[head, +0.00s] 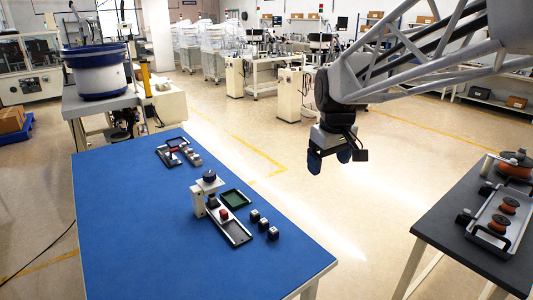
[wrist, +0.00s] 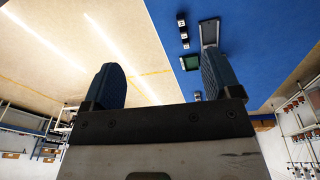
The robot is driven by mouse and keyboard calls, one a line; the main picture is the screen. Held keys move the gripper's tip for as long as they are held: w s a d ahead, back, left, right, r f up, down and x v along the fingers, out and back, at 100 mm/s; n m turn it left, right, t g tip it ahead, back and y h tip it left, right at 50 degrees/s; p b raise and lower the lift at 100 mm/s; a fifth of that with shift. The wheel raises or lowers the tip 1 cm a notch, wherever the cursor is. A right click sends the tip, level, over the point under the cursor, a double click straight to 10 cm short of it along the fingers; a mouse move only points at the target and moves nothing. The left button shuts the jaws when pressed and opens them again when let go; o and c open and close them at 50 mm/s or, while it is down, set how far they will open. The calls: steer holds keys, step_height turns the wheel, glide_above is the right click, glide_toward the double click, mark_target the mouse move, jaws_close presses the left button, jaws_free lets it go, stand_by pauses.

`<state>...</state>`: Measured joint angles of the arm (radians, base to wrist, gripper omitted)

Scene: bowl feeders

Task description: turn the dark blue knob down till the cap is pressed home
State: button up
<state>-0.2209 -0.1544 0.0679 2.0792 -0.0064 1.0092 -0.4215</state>
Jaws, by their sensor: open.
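The dark blue knob (head: 209,176) sits on top of a small pale press (head: 198,202) on the blue table. A red cap-like piece (head: 224,213) shows just below and right of the press, in a narrow grey tray (head: 238,234). Whether it is the cap, and how far it is pressed, I cannot tell. My gripper (head: 330,160) hangs in the air right of the table, well away from the knob. In the wrist view its two blue fingers (wrist: 160,78) are spread apart with nothing between them. There the right finger stands close to the press and may hide part of it.
A green-lined tray (head: 235,199) lies beside the press, also seen in the wrist view (wrist: 189,63). Small dark blocks (head: 263,224) stand in a row to its right. Another tray (head: 172,152) and grey blocks (head: 193,157) lie farther back. The table's front is clear.

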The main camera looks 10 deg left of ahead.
steer(key=w+a+f+n, duration=0.2)
steer(key=w+a+n, duration=0.1)
steer(key=w+a, duration=0.75)
steer(key=n+g, duration=0.2)
steer(key=n, duration=0.7)
glide_above(210, 173)
step_height(210, 173, down, 15)
steer(key=shift+s+d+f, duration=0.1)
steer(key=shift+f, duration=0.05)
steer(key=shift+f, duration=0.15)
steer(key=shift+f, duration=3.8)
steer(key=c, duration=0.9)
